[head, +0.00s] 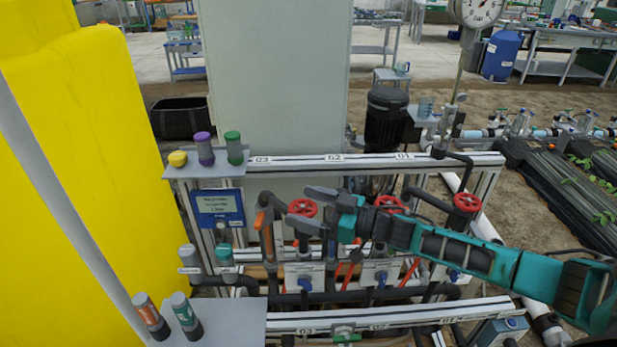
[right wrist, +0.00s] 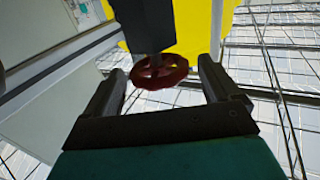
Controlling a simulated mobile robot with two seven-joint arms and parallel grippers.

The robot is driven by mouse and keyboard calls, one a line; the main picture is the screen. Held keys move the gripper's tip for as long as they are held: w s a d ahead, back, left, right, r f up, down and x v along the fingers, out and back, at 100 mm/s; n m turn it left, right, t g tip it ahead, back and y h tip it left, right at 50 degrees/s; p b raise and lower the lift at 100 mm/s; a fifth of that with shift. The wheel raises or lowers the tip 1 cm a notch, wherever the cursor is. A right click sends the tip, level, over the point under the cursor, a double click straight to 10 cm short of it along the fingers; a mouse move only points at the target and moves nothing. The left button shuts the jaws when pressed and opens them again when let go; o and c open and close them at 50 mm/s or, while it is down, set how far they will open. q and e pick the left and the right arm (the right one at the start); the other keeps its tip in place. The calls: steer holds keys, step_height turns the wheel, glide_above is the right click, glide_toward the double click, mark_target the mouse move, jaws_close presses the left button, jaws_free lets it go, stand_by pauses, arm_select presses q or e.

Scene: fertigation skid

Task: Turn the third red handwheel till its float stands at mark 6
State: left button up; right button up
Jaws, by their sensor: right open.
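Three red handwheels stand in a row on the skid under the rail labels 03, 02 and 01. The third handwheel (head: 301,208) is the leftmost, below label 03. My right gripper (head: 306,205) reaches in from the right, its two fingers open on either side of this wheel. In the right wrist view the red wheel (right wrist: 160,72) shows between the open fingers, with a dark post at it; I cannot tell whether they touch. The second handwheel (head: 389,203) is partly behind my right arm. The first handwheel (head: 466,202) is clear. I cannot make out a float or its marks. My left gripper is not in view.
A large yellow tank (head: 80,180) fills the left side. A white rail (head: 300,164) runs behind the wheels. Coloured-capped bottles (head: 205,149) stand on a shelf at its left. Pipes and valves with blue handles crowd the space below my right arm.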

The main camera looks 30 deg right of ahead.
mark_target(308, 209)
step_height(308, 209, up, 20)
steer(key=p, duration=0.1)
steer(key=shift+f, duration=0.15)
stand_by(0.3)
